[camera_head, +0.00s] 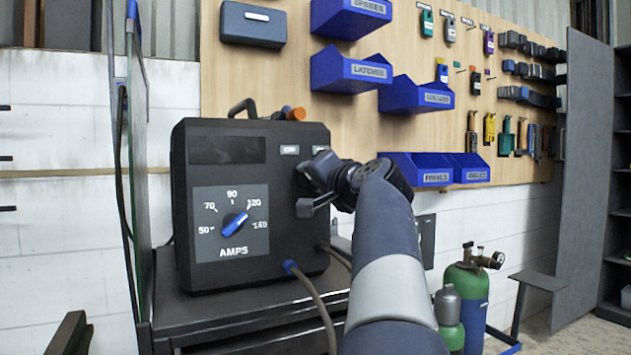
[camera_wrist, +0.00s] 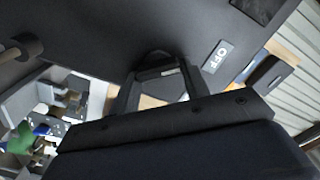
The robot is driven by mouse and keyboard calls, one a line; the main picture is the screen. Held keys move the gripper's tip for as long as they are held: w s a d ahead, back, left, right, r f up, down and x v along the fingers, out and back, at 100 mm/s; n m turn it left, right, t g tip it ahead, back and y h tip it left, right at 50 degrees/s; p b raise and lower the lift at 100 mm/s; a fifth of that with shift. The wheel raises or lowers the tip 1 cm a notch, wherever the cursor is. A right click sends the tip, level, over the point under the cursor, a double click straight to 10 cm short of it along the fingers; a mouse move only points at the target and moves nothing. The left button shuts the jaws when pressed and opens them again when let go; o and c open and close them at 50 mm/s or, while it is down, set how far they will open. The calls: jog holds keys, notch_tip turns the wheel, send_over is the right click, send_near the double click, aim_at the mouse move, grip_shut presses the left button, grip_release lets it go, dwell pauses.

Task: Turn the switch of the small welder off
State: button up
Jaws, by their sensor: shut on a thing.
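The small welder (camera_head: 230,275) is a black box standing on a dark bench in the head view. Its face has a display, an amps dial with a blue knob (camera_head: 235,224) and two small white labels at the upper right. My gripper (camera_head: 306,190) is at the right part of this face and covers the switch there. In the wrist view my gripper (camera_wrist: 158,72) has its fingers against the dark panel, shut on the switch, which is mostly hidden between the fingertips. A white OFF label (camera_wrist: 217,57) shows beside the fingers, to their right. The switch's setting cannot be read.
Blue bins (camera_head: 350,72) and hanging tools are on the wooden board behind. A green gas cylinder (camera_head: 468,295) stands at the lower right. A cable (camera_head: 318,300) hangs from the welder's front below my gripper. A glass screen (camera_head: 138,160) stands left of the welder.

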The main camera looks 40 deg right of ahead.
jog(key=o, duration=1)
jog(key=v, duration=1)
jog(key=shift+s, duration=0.4)
jog(key=x, duration=1.1)
jog(key=shift+a, duration=0.1)
jog(key=shift+s, duration=0.2)
